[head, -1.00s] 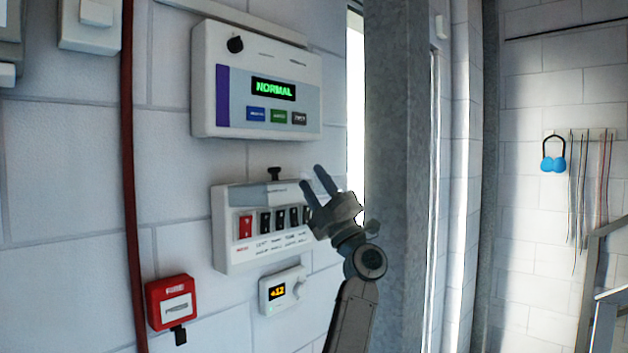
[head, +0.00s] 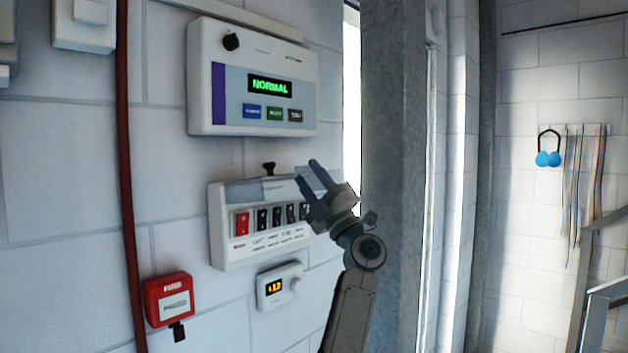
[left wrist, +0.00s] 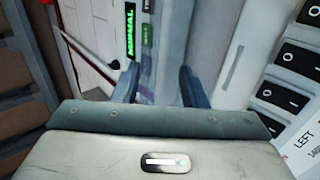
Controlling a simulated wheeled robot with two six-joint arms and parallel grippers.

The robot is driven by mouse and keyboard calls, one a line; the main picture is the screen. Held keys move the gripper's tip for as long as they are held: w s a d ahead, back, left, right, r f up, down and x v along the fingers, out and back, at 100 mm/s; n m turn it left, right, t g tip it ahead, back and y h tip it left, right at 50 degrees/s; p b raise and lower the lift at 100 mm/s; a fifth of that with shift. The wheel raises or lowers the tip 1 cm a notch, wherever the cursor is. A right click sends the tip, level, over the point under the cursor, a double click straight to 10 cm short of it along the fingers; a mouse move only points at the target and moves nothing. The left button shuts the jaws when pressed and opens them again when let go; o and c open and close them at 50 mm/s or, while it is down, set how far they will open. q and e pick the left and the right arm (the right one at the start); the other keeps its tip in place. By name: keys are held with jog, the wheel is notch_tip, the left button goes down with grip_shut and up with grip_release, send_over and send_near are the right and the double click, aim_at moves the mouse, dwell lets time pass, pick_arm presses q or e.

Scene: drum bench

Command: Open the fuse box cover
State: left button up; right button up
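The fuse box (head: 228,235) is a white wall box with one red switch and several black ones in a row, seen in the head view. A black knob (head: 268,168) stands at its top edge, beside a pale, perhaps see-through panel (head: 278,188) that may be the cover. My left gripper (head: 306,172) is open and empty, its fingers pointing up and left at the box's upper right corner. It hides the rightmost switches. I cannot tell if it touches. The left wrist view shows the spread fingers (left wrist: 157,84) with the switches (left wrist: 290,65) to their right. My right gripper is not in view.
A panel reading NORMAL (head: 200,95) hangs above the fuse box. A small thermostat (head: 280,286) is below it and a red fire call box (head: 168,300) lower left. A grey pillar (head: 390,120) stands close to my arm on the right.

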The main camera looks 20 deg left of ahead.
pick_arm(q)
jog(key=b+v, duration=0.6)
jog(key=v, duration=0.4)
jog(key=shift+d+f+b, duration=0.25)
jog(key=shift+f+b, duration=0.05)
jog(key=shift+b, duration=0.1)
jog(key=shift+s, duration=0.15)
